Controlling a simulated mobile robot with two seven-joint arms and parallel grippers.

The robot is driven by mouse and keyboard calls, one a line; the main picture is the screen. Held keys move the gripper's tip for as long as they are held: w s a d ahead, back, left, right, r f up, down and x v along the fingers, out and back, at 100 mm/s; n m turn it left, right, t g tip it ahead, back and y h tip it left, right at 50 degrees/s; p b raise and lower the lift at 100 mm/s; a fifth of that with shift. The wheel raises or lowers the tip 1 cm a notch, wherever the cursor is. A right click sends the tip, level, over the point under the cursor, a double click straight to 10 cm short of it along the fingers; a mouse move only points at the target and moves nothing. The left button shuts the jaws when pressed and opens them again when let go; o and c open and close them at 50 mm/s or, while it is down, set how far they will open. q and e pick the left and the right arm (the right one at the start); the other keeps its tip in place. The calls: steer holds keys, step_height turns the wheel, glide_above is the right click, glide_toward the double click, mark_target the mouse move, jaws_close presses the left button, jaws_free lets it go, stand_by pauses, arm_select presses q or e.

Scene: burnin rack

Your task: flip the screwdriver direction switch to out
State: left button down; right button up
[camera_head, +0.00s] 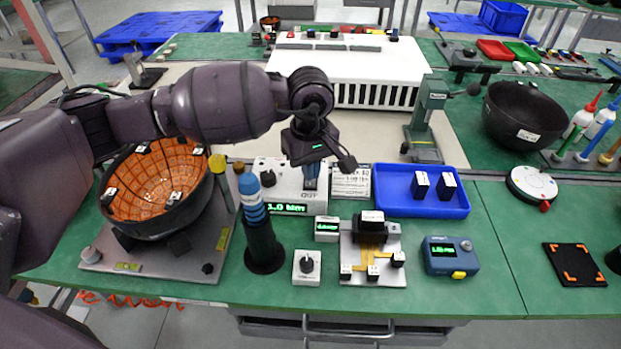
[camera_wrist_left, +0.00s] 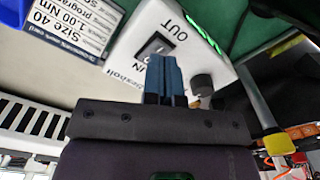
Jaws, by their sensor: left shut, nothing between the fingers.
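The white screwdriver controller box (camera_head: 286,208) stands mid-table, with a green lit display reading about 1.0 Nm. Its direction switch (camera_wrist_left: 152,46) shows in the left wrist view as a dark rocker between the printed words OUT and IN. My left gripper (camera_head: 311,184) comes down over the box; in the left wrist view its blue fingers (camera_wrist_left: 164,60) are together, with nothing between them. The fingertips are at the IN side of the switch and partly hide it; I cannot tell whether they touch it. The blue-handled screwdriver (camera_head: 251,197) stands upright in a black holder, left of the box.
A printed card (camera_head: 351,183) stands right of the box. A blue tray (camera_head: 423,207) holds two black blocks. A black bowl with orange lining (camera_head: 160,190) is at the left. A small knob unit (camera_head: 306,268) and a board fixture (camera_head: 352,262) are in front.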

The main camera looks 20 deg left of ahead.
arm_select(q)
steer(key=shift+f, duration=0.35)
arm_select(e)
steer(key=shift+a+f, duration=0.2)
arm_select(q)
steer(key=shift+f+b, duration=0.3)
steer(key=shift+f, duration=0.1)
arm_select(e)
steer(key=shift+s+d+f, duration=0.2)
steer(key=shift+f, duration=0.05)
arm_select(q)
steer(key=shift+f, duration=0.6)
arm_select(e)
steer(key=shift+s+a+f, duration=0.15)
steer(key=shift+f, duration=0.2)
arm_select(q)
steer(key=shift+r, duration=0.1)
steer(key=shift+r, duration=0.55)
steer(key=shift+r+p, duration=0.95)
steer(key=shift+r, duration=2)
arm_select(e)
steer(key=r, duration=0.1)
steer(key=w+r, duration=0.1)
steer(key=r, duration=0.2)
steer(key=shift+w, duration=0.3)
